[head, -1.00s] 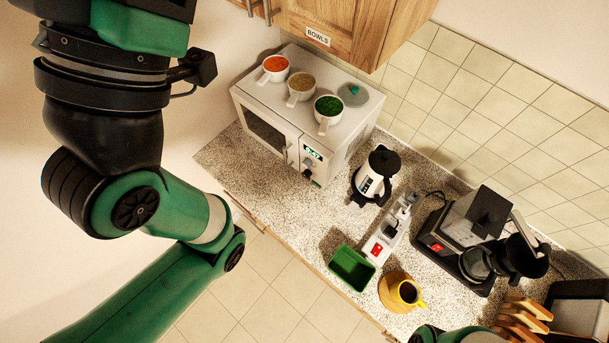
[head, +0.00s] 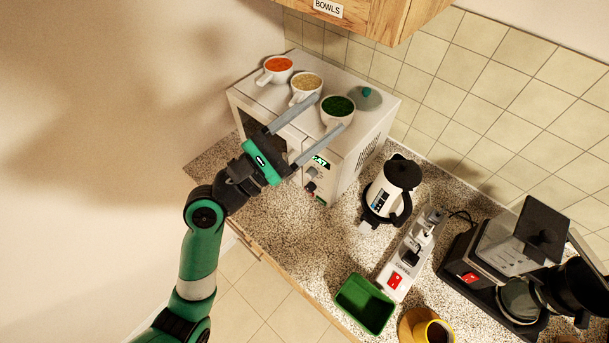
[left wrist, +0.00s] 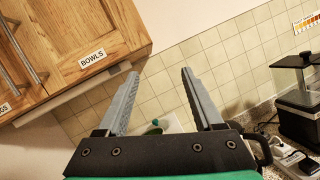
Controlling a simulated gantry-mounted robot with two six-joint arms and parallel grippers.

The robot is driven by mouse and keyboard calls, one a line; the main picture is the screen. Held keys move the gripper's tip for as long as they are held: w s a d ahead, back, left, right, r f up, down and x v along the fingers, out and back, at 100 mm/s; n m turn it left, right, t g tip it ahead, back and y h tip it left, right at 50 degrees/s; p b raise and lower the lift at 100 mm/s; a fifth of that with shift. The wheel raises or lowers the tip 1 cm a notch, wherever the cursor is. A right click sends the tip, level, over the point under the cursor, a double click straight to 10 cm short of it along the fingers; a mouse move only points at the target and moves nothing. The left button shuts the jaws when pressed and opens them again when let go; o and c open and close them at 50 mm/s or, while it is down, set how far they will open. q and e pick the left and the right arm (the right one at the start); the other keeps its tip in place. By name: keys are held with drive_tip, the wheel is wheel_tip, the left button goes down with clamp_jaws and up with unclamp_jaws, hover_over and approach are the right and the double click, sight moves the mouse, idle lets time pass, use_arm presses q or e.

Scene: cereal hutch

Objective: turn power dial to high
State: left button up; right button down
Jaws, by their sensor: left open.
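The microwave (head: 366,150) stands on the counter at the back left, with a green display on its front panel. Dark knobs (head: 311,187) sit below the display; which one is the power dial and its setting are too small to read. My left gripper (head: 328,113) is open and empty in front of the upper part of the microwave. Its two grey fingers reach toward the cups on top, above the knobs. In the left wrist view the open fingers (left wrist: 158,86) point at the tiled wall. My right gripper is not in view.
Three white cups with orange (head: 278,66), beige (head: 306,86) and green (head: 338,108) contents stand on the microwave, beside a lid (head: 366,97). A kettle (head: 390,190), power strip (head: 408,258), green bin (head: 365,303), yellow mug (head: 428,330) and coffee maker (head: 495,262) are to the right. A wooden cupboard (head: 390,18) hangs above.

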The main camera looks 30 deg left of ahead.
use_arm(q)
drive_tip(key=s+a+f+n+g+y+b, duration=0.1)
drive_tip(key=a+f+n+b, duration=0.2)
drive_tip(key=f, duration=1)
drive_tip(key=a+f+n+y+b, duration=0.1)
drive_tip(key=a+f+n+b, duration=0.3)
drive_tip(key=f, duration=0.8)
drive_tip(key=n+g+y+b, duration=0.1)
drive_tip(key=n+y+b, duration=0.15)
drive_tip(key=b, duration=0.45)
approach(308, 190)
drive_tip(key=s, duration=0.3)
drive_tip(key=shift+a+f+m, duration=0.15)
drive_tip(key=shift+m, duration=0.2)
drive_tip(key=shift+a+f, duration=0.15)
drive_tip(key=shift+a, duration=0.05)
drive_tip(key=shift+w+r, duration=0.1)
drive_tip(key=shift+r, duration=0.15)
drive_tip(key=b+x, duration=0.3)
drive_tip(key=x, duration=0.7)
drive_tip(key=shift+w, duration=0.25)
drive_tip(key=shift+w+d, duration=0.15)
drive_tip(key=shift+w, duration=0.35)
clamp_jaws()
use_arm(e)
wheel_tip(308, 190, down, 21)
